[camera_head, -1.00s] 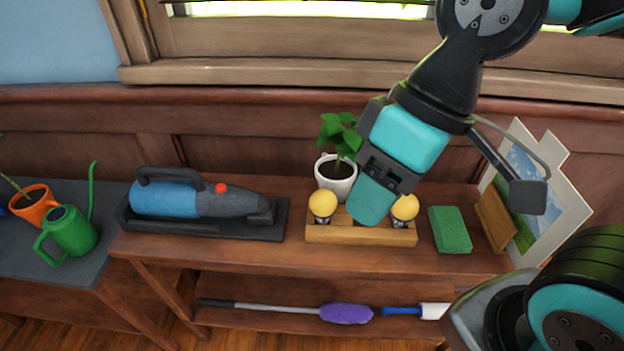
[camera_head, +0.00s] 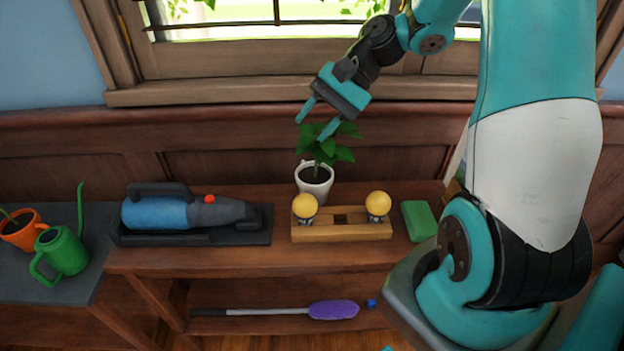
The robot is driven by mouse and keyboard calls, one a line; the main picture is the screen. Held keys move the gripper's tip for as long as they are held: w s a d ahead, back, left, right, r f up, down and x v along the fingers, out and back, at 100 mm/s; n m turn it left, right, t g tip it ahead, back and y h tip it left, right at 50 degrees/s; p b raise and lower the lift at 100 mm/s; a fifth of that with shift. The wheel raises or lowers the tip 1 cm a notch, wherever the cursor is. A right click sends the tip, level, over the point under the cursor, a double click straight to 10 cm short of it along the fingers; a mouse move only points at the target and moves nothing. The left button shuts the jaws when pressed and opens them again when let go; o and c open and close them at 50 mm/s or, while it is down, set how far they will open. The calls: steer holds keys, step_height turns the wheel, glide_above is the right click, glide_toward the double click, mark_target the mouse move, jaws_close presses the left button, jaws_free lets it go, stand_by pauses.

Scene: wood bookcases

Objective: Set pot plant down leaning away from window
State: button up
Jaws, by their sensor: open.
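A white pot plant (camera_head: 314,183) with green leaves stands on the wooden shelf top, behind the wooden bulb rack. Its stem and leaves lean a little to the right. The window (camera_head: 240,38) is above and behind it. My gripper (camera_head: 312,128) is open and empty above the plant, its two fingers pointing down and left. The right fingertip overlaps the upper leaves in the picture; I cannot tell whether it touches them. My arm hides part of the right side.
A wooden rack (camera_head: 341,231) with two yellow bulbs stands in front of the pot. A blue handheld vacuum (camera_head: 158,213) is to the left and a green sponge (camera_head: 418,221) to the right. An orange pot (camera_head: 20,232) and a green watering can (camera_head: 64,250) stand far left.

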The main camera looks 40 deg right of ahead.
steer(key=s+d+f+m+t+y+p, duration=0.1)
steer(key=d+f+m+t, duration=0.15)
steer(key=d+m, duration=0.5)
steer(key=s+d+f+m+t+y+p, duration=0.1)
steer(key=d+f+m+t+y, duration=0.2)
steer(key=d, duration=0.7)
steer(key=w+a+f, duration=0.2)
steer(key=w+a, duration=0.1)
steer(key=a, duration=0.3)
steer(key=w+a+f+h, duration=0.1)
steer(key=w+a+f, duration=0.2)
steer(key=a, duration=0.4)
steer(key=shift+w+a+f+m+h, duration=0.2)
steer(key=shift+w+m+h, duration=0.15)
steer(key=shift+w, duration=0.45)
steer(key=shift+d, duration=0.1)
jaws_close()
steer(key=shift+r, duration=0.1)
